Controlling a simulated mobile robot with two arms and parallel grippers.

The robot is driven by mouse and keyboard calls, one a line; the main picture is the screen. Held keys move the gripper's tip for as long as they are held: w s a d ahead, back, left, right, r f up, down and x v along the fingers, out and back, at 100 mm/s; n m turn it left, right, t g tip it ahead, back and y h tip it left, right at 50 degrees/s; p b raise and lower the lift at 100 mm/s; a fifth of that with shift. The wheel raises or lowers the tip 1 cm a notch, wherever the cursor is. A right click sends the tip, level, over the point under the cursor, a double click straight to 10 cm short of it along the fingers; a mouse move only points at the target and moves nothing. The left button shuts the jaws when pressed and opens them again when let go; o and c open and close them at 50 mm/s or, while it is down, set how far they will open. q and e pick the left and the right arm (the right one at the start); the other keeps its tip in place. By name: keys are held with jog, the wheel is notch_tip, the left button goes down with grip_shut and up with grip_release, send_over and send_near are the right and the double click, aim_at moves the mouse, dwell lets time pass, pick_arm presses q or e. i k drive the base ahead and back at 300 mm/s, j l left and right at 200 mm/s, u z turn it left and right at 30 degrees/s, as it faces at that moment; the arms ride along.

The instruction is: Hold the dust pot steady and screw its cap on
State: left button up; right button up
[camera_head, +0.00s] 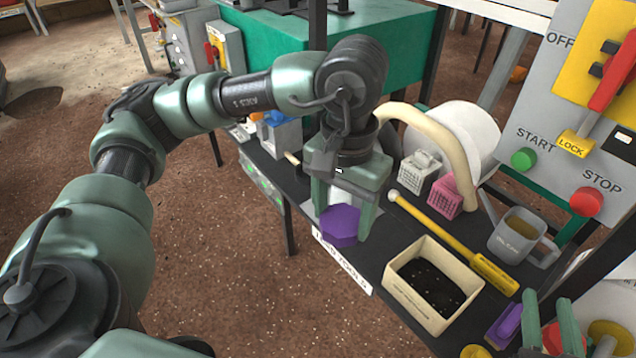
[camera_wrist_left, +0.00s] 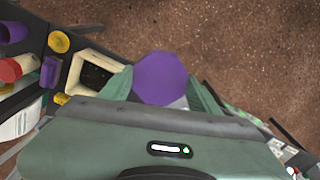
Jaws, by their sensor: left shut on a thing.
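My left gripper (camera_head: 343,215) points down at the front edge of the dark shelf, shut on a purple faceted piece (camera_head: 340,226). The piece shows a flat, many-sided face between the fingertips, also in the left wrist view (camera_wrist_left: 161,78). A pale surface shows behind it between the fingers. I cannot tell whether the purple piece is the pot or its cap. My right gripper (camera_head: 551,322) is partly in view at the lower right, its green fingers around or in front of a red thing (camera_head: 552,340). Its hold is unclear.
A cream box (camera_head: 408,299) with dark contents and a yellow-handled tool (camera_head: 440,233) lie right of my left gripper. A purple block (camera_head: 503,326), a grey watering can (camera_head: 518,236) and a pink basket (camera_head: 446,198) stand nearby. A switch panel (camera_head: 545,130) rises at right.

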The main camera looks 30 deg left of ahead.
aim_at(338, 196)
jog(key=i+j, duration=0.1)
jog(key=j, duration=1.1)
jog(key=i+j, duration=0.15)
jog(key=j, duration=0.45)
